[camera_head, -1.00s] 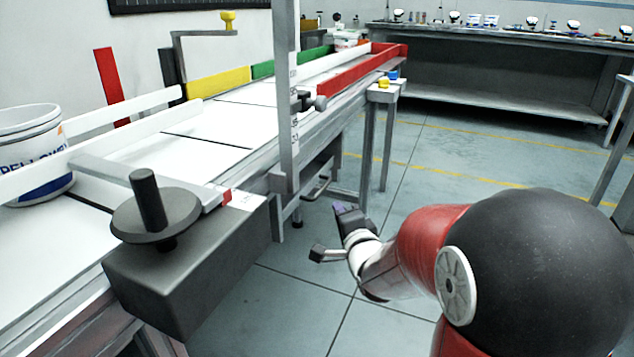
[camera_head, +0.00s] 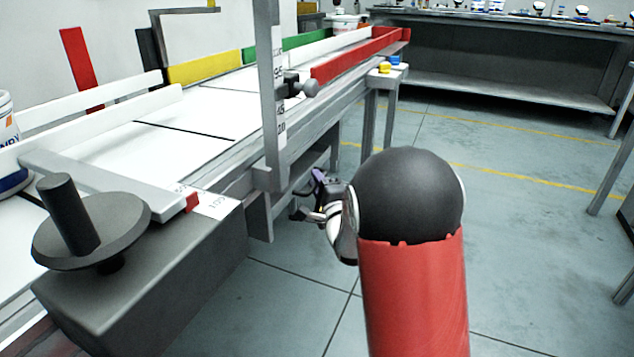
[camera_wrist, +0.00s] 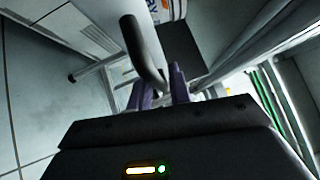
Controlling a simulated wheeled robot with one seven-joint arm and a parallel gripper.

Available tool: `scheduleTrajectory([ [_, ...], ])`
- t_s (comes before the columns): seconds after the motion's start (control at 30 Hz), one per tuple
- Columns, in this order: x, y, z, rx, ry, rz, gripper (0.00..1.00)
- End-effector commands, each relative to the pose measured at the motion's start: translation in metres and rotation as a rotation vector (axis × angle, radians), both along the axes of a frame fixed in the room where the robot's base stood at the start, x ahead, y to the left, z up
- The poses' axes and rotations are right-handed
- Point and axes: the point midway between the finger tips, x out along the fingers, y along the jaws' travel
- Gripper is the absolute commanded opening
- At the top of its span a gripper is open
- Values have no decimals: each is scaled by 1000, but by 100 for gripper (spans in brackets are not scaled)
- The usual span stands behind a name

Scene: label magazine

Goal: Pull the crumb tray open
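My gripper (camera_head: 308,205) is low beside the long bench, under its edge. In the wrist view its two purple fingers (camera_wrist: 162,92) stand apart. A dark bent bar handle (camera_wrist: 143,45) comes down toward them, and its lower end shows between or just in front of the fingers. I cannot tell whether they touch it. In the head view the handle (camera_head: 303,190) is a small dark piece below the bench, partly hidden by my gripper. The crumb tray itself cannot be clearly made out; a grey surface (camera_wrist: 98,12) lies behind the handle.
The long bench (camera_head: 225,185) with white, yellow, green and red rails runs along the left. A dark box with a round knob (camera_head: 90,230) is at its near end. A grey post (camera_head: 270,110) stands at its edge. The floor (camera_head: 530,250) at right is open.

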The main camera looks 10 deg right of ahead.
Motion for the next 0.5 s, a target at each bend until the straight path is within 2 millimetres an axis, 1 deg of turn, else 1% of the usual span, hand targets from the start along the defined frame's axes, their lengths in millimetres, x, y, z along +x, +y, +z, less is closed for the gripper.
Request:
scheduleTrajectory([
  [0.23,1,0,0,0,0,0,20],
  [0.27,1,0,0,0,0,0,17],
  [0.4,1,0,0,-1,0,0,0],
  [0.5,1,0,0,-1,0,0,0],
])
